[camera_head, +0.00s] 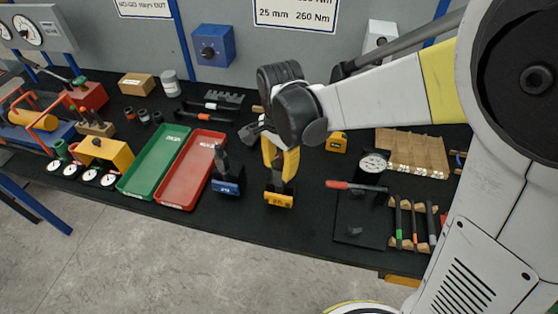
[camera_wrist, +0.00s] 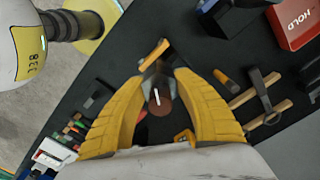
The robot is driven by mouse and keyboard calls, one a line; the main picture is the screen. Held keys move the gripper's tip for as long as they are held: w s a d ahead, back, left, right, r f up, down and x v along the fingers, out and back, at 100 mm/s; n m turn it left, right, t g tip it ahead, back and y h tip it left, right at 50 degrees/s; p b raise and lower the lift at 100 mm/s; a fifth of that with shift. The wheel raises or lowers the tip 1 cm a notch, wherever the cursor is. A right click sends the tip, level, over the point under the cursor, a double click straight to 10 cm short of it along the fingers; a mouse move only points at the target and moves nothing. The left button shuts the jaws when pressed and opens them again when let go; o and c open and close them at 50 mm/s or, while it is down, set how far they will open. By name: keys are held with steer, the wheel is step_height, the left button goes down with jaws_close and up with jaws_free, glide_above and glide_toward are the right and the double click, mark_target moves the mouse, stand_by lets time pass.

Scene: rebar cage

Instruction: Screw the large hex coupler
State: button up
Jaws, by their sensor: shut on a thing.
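My gripper (camera_wrist: 158,100) is shut on a dark part with a round brownish end and a white mark (camera_wrist: 157,97), which I take to be the large hex coupler. In the head view my gripper (camera_head: 281,165) points down over a yellow-fronted stand (camera_head: 279,199) on the black bench. The fingers hide most of the part there, and I cannot tell whether it is threaded on a bar. The yellow stand's edge shows beyond the fingers in the wrist view (camera_wrist: 154,53). A blue-fronted stand (camera_head: 227,186) with an upright dark bar (camera_head: 220,158) is to its left.
A red tray (camera_head: 190,172) and a green tray (camera_head: 152,162) lie left of the stands. A dial gauge (camera_head: 373,163), a red-handled wrench (camera_head: 350,185) and a rack of tools (camera_head: 414,224) are on the right. Bare bench lies between the yellow stand and the wrench.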

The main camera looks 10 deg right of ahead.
steer(key=m, duration=0.4)
steer(key=shift+m, duration=0.4)
steer(key=m, duration=1.4)
steer(key=shift+m, duration=0.4)
steer(key=o, duration=1.2)
steer(key=shift+c, duration=0.2)
